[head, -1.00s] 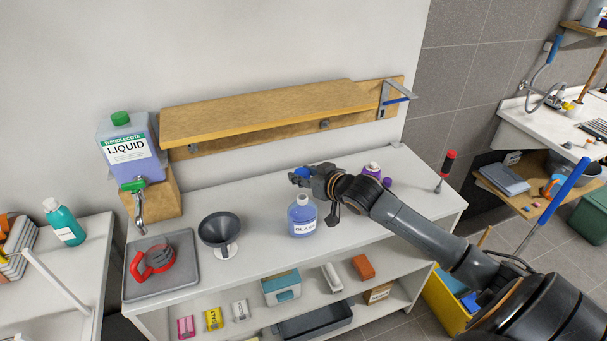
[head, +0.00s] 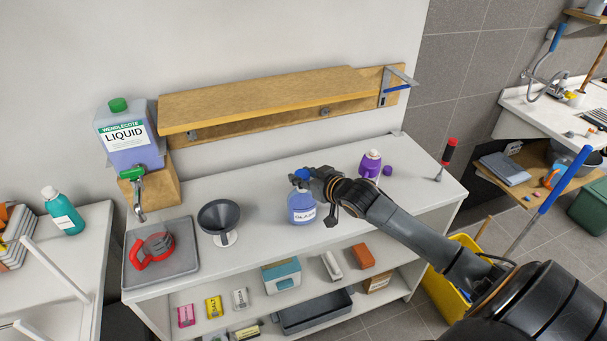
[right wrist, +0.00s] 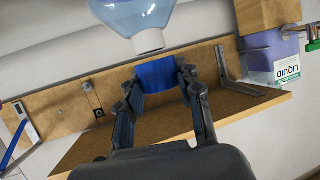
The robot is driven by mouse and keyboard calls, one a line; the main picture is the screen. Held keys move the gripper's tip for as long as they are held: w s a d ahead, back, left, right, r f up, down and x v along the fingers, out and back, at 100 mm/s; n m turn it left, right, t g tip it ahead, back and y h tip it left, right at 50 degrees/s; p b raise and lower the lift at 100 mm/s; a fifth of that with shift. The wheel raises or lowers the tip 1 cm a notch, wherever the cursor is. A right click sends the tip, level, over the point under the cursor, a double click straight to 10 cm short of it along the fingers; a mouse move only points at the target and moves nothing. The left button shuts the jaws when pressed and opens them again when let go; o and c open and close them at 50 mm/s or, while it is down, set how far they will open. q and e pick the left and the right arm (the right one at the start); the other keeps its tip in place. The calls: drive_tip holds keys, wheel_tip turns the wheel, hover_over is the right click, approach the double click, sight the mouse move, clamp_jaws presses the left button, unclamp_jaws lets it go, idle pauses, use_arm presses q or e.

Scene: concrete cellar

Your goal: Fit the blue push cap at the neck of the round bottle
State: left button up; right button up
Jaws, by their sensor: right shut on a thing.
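The round bottle (head: 302,209) stands upright on the white bench, holding blue liquid and bearing a label that is partly readable. In the right wrist view the bottle (right wrist: 134,14) appears upside down, its white neck (right wrist: 149,40) bare. My right gripper (head: 304,177) is over the bottle in the head view. In the right wrist view its fingers (right wrist: 160,82) are shut on the blue push cap (right wrist: 159,75). The cap (head: 302,173) is just above the neck, with a narrow gap seen in the wrist view. My left gripper is not in view.
A dark funnel (head: 219,216) on a stand is left of the bottle, and a grey tray (head: 184,262) with a red-handled jug lies farther left. A purple bottle (head: 371,164) stands behind the right arm. A wooden shelf (head: 262,101) is on the wall behind.

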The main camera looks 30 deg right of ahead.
drive_tip(key=shift+p, duration=1)
idle(1.2)
drive_tip(key=shift+s+f+b, duration=0.1)
drive_tip(key=shift+f+b, duration=0.75)
drive_tip(key=shift+f, duration=0.65)
drive_tip(key=o, duration=0.8)
drive_tip(key=shift+o, duration=0.2)
drive_tip(key=shift+r, duration=0.1)
drive_tip(key=v, duration=1.1)
drive_tip(key=shift+s, duration=0.4)
